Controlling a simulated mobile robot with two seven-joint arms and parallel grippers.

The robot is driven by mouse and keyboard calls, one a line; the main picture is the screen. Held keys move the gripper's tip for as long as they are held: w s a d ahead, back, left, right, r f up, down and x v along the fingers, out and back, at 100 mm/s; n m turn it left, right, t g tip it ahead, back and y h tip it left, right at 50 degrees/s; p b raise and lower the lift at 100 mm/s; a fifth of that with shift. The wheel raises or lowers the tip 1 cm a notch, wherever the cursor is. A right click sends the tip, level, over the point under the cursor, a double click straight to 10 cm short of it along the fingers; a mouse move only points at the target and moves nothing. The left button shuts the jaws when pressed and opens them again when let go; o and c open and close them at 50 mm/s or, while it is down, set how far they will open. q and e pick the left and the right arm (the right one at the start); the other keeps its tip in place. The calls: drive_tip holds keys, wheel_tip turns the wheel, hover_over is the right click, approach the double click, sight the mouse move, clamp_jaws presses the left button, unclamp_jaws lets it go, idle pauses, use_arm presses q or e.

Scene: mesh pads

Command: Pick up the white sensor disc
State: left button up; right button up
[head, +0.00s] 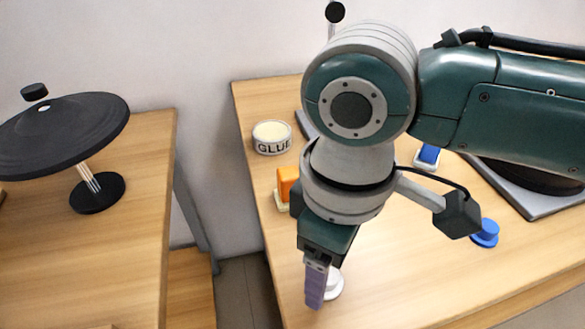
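A small white disc (334,284), which looks like the white sensor disc, lies near the front left of the right-hand table. It is partly hidden behind my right gripper (317,285). The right gripper points down at the disc's left side. Only one purple-grey finger shows clearly, so I cannot tell whether it is open or shut, or whether it touches the disc. My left gripper is not in view.
On the right-hand table (420,270) are a glue tub (272,138), an orange block (288,184), a blue round piece (486,233) and a blue-and-white item (428,156). A wide black disc on a stand (65,128) is on the left table (90,250). A gap separates the tables.

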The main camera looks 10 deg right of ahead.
drive_tip(key=shift+f, duration=0.25)
clamp_jaws()
idle(0.4)
